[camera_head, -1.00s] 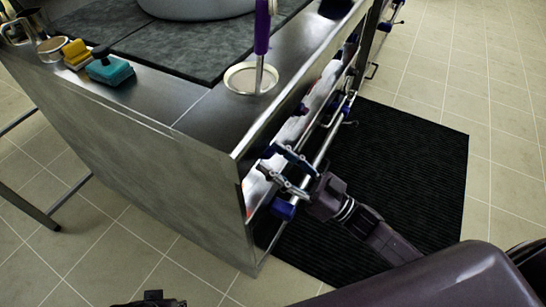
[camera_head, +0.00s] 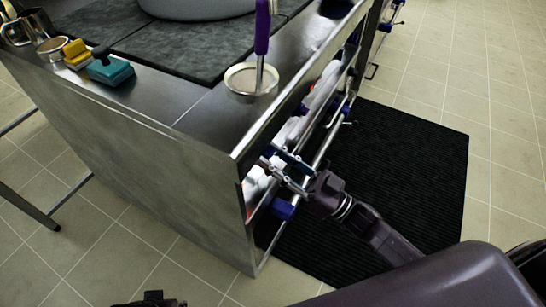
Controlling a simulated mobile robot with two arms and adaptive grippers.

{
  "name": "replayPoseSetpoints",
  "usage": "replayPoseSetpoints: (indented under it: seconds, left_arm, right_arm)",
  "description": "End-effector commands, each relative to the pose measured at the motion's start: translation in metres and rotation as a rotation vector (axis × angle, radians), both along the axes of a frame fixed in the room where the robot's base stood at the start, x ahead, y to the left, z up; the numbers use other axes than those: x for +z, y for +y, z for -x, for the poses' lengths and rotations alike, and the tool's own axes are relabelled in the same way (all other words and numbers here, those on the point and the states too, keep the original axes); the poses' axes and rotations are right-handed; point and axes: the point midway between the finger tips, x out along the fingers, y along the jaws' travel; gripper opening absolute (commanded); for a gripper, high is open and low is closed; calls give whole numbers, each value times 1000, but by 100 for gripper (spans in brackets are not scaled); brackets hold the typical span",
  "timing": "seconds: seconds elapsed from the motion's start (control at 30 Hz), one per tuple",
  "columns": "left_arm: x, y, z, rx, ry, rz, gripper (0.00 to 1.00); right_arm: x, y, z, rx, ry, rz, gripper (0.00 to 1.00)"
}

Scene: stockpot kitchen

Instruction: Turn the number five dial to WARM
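My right gripper (camera_head: 271,156) is at the near end of the stove's front panel (camera_head: 257,182). Its two fingers are apart and their tips reach the panel. Whether a dial is between them is hidden. A blue dial (camera_head: 283,208) sticks out just below the gripper. A dark purple dial (camera_head: 301,109) shows farther along the front. Numbers and the WARM mark are too small to read, so I cannot tell which dial is number five. My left gripper (camera_head: 155,301) is only partly in view at the bottom edge, away from the stove.
A metal rail (camera_head: 328,140) runs along the front near my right gripper. On top stand a round-based holder (camera_head: 250,79) with a purple-handled tool, a teal brush (camera_head: 110,71) and a yellow block (camera_head: 77,55). A black mat (camera_head: 400,150) covers the floor in front.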

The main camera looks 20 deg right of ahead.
Motion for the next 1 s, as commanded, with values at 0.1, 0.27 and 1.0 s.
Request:
replayPoseSetpoints:
  seconds: [0.1, 0.27, 1.0]
  left_arm:
    - [1, 0, 1, 0, 3, -1, 29]
    - [8, -1, -3, 1, -10, 2, 29]
    - [0, 1, 6, 2, 9, -1, 29]
  right_arm:
    - [0, -1, -1, 0, -31, 31, 5]
    - [0, -3, -2, 0, -103, 104, 5]
    - [5, -8, -7, -1, -549, 551, 5]
